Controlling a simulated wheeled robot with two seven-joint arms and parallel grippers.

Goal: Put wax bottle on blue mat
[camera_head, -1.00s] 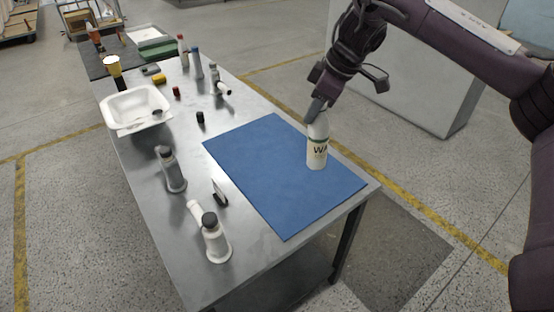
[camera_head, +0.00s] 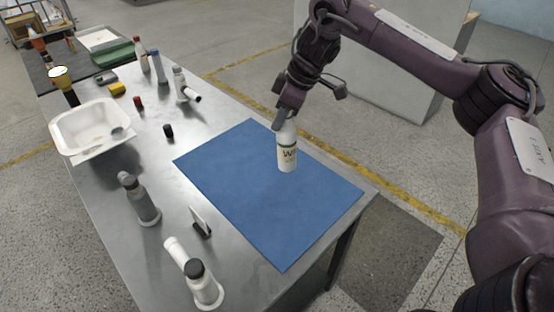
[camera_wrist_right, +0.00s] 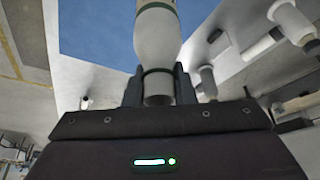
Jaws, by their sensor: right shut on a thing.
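The wax bottle (camera_head: 287,155) is white with a green band and lettering. It is upright over the blue mat (camera_head: 240,190), towards the mat's far right side; I cannot tell whether its base touches the mat. My right gripper (camera_head: 285,118) is shut on the bottle's top from above. In the right wrist view the bottle (camera_wrist_right: 157,38) sits between the two fingers (camera_wrist_right: 158,88), with blue mat (camera_wrist_right: 95,30) behind it. My left gripper is not in view.
The mat lies on a metal table (camera_head: 150,255). A white tray (camera_head: 62,140), a grey bottle (camera_head: 140,200) and a dark-capped bottle (camera_head: 203,285) stand to the left and front. A small dark holder (camera_head: 201,224) stands near the mat's left edge. Bare mat surrounds the bottle.

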